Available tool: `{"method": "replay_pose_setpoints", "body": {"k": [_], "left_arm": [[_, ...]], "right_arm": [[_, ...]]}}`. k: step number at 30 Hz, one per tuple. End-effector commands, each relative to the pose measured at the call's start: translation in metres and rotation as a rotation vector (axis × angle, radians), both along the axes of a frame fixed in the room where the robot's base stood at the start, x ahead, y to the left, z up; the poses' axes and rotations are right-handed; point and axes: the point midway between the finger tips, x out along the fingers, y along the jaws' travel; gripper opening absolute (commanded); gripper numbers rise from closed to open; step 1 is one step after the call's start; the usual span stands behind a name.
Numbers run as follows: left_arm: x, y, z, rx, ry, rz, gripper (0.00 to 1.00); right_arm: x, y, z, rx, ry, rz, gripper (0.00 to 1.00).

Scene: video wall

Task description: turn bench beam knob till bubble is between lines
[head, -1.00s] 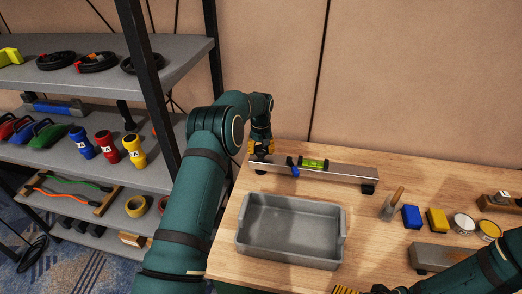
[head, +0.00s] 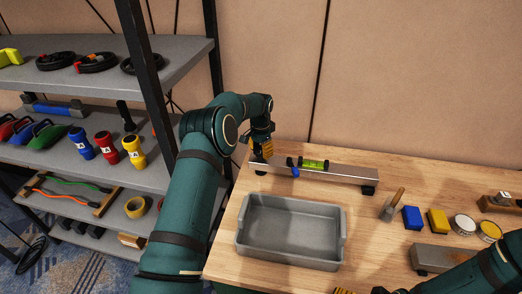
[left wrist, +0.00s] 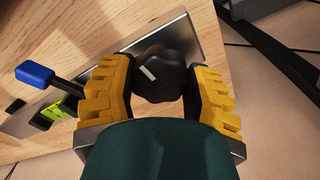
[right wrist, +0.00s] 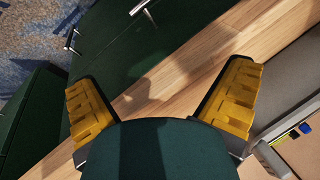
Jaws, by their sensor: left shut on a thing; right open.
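The metal beam (head: 345,174) lies along the back of the wooden bench, with a green bubble vial (head: 313,164) and a blue lever (head: 295,171) on top. In the left wrist view, the dark lobed knob (left wrist: 160,85) with a white mark sits at the beam's end. My left gripper (head: 262,152) is shut on the knob, one yellow finger on each side. The vial (left wrist: 50,114) is partly seen there; the bubble's place between the lines is too small to tell. My right gripper (right wrist: 162,85) is open and empty over the bench's front edge.
A grey tray (head: 290,262) stands in front of the beam. A brush (head: 394,204), blue block (head: 412,217), yellow block (head: 437,220) and round tins (head: 464,223) stand to the right. A loaded shelf (head: 85,150) is on the left.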

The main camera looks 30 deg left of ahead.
Motion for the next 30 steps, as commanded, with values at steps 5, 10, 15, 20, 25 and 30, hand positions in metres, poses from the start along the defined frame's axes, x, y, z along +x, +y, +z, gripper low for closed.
{"method": "replay_pose_setpoints", "body": {"k": [5,10,15,20,25,30], "left_arm": [[-0.0036,-0.0008,-0.0065,-0.003,0.015,-0.093,0.16],[-0.0038,-0.0010,-0.0068,-0.003,0.015,-0.146,0.16],[-0.0039,-0.0010,-0.0070,-0.004,0.015,-0.169,0.16],[-0.0041,-0.0011,-0.0071,-0.003,0.016,-0.174,0.16],[-0.0041,-0.0011,-0.0072,-0.003,0.016,-0.173,0.16],[-0.0036,-0.0008,-0.0063,-0.003,0.014,-0.173,0.88]], "right_arm": [[0.0000,0.0001,-0.0005,0.000,0.000,0.000,1.00],[0.0000,0.0000,-0.0005,0.000,0.000,0.000,1.00],[0.0001,0.0000,-0.0005,0.000,0.000,0.000,1.00],[0.0001,0.0000,-0.0005,0.000,0.000,0.000,1.00],[0.0001,0.0000,-0.0005,0.000,0.000,0.000,1.00],[0.0001,0.0000,-0.0005,0.000,0.000,0.000,1.00]]}}
